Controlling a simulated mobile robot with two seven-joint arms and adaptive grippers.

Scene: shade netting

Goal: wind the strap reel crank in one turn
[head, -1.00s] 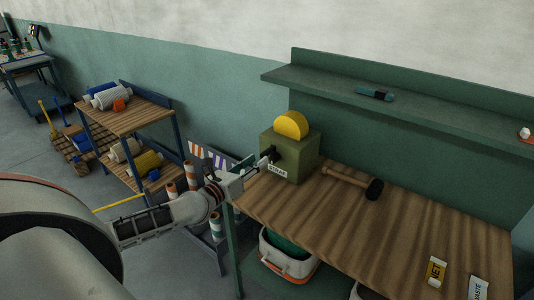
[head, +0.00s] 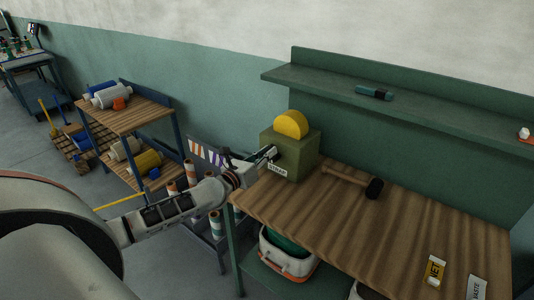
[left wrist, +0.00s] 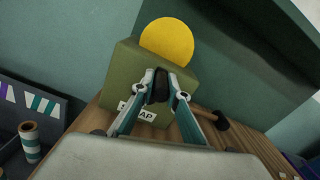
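The strap reel is an olive green box (head: 300,160) with a yellow disc (head: 291,124) on top and a white STRAP label (head: 277,171). It stands at the left end of the wooden bench. In the left wrist view, the box (left wrist: 122,80) and the yellow disc (left wrist: 167,40) lie straight ahead. My left gripper (head: 268,155) is at the box's front left face. In the left wrist view, its fingers (left wrist: 160,82) close on both sides of the black crank handle (left wrist: 160,90). The crank's arm is mostly hidden. My right gripper is not in view.
A mallet (head: 353,181) lies on the bench (head: 390,235) right of the reel. A shelf (head: 410,110) above holds a teal and black tool (head: 373,93). A white bin (head: 287,258) stands below. A rack of rolls (head: 130,120) is at the left.

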